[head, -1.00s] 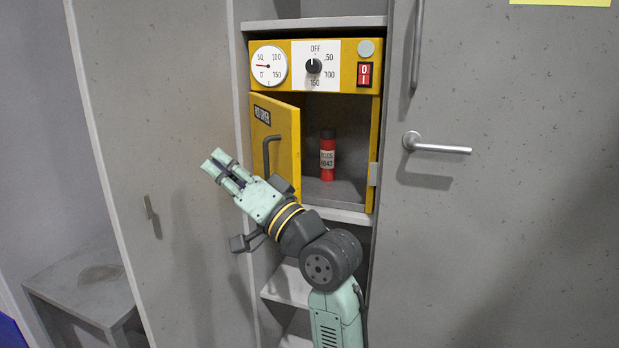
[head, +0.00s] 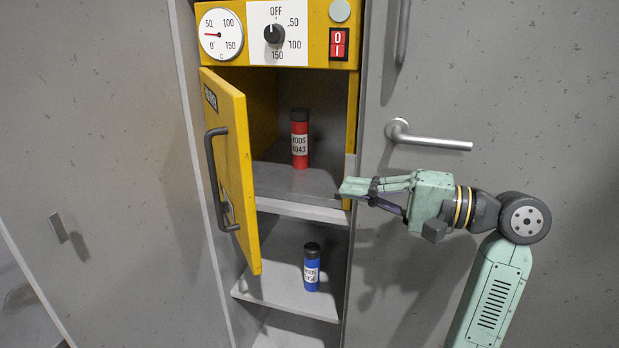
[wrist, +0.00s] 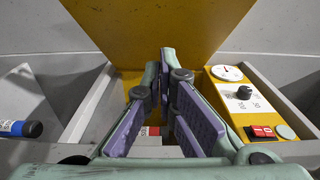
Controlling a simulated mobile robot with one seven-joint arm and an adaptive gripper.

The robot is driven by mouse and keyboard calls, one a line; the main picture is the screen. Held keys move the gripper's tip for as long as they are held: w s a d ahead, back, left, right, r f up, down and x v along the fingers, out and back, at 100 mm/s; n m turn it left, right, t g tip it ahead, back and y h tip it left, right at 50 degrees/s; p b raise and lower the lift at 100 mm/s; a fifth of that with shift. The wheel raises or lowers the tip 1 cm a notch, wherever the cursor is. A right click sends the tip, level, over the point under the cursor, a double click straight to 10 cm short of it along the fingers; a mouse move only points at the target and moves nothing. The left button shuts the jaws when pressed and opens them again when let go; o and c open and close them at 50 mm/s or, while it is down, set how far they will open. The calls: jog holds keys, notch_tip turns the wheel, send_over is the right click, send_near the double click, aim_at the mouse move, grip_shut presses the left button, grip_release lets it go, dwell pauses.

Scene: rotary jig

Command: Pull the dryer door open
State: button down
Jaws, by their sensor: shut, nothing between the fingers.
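The yellow dryer door (head: 238,165) stands well open, swung out to the left on its left side. Its dark handle (head: 217,180) is on the outer face. The dryer (head: 352,105) is a yellow box, and a red canister (head: 300,140) stands upright inside it. My gripper (head: 345,188) is at the lower right edge of the dryer opening, pointing left, apart from the door. It is shut and empty. In the wrist view my gripper (wrist: 166,52) has its fingertips together, with the yellow door (wrist: 145,25) beyond them.
A blue canister (head: 311,268) stands on the shelf below. A grey cabinet door with a lever handle (head: 430,140) is to the right. The dryer's dial (head: 273,34), gauge (head: 220,34) and red switch (head: 339,42) sit above the opening. Another grey door (head: 100,150) is at left.

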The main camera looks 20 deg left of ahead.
jog(key=s+a+p, duration=0.2)
jog(key=a+p, duration=0.1)
jog(key=a, duration=0.9)
jog(key=shift+s+a, duration=0.2)
jog(key=shift+a, duration=0.15)
jog(key=shift+s+a, duration=0.1)
